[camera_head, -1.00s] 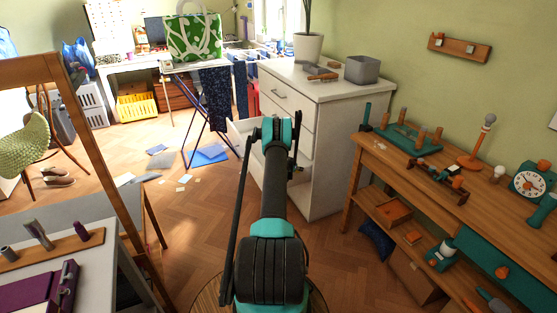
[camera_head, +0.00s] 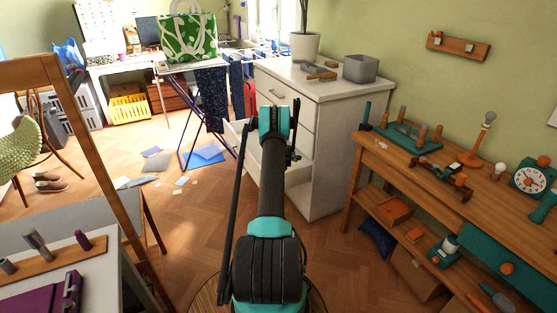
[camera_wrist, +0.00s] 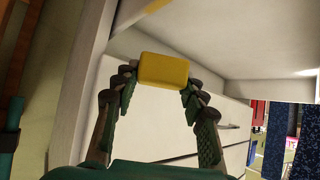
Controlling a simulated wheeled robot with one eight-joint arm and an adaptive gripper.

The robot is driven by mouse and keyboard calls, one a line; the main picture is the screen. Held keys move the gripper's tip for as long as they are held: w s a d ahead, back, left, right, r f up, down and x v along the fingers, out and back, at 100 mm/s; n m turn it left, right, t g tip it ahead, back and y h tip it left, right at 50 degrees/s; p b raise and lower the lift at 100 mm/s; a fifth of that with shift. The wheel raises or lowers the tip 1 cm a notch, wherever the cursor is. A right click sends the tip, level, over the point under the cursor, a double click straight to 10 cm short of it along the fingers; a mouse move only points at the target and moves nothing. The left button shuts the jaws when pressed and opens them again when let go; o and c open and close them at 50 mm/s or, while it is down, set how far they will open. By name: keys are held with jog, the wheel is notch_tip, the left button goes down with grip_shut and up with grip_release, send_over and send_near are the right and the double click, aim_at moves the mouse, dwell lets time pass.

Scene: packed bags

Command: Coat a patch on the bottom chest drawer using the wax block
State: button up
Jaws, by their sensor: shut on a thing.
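The yellow wax block (camera_wrist: 165,70) is held crosswise between the fingertips of my gripper (camera_wrist: 160,84) in the wrist view. My gripper is shut on it. White chest panels surround it, and a small yellow patch (camera_wrist: 156,4) shows on a white surface at the top edge of that view. I cannot tell whether the block touches the chest.
A wooden workbench (camera_head: 455,196) with tools is at the right. A brush (camera_head: 321,76) and a grey bin (camera_head: 360,68) sit on the chest top beside a potted plant (camera_head: 304,45). Papers lie on the floor.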

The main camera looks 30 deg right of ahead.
jog(key=shift+r, duration=1.1)
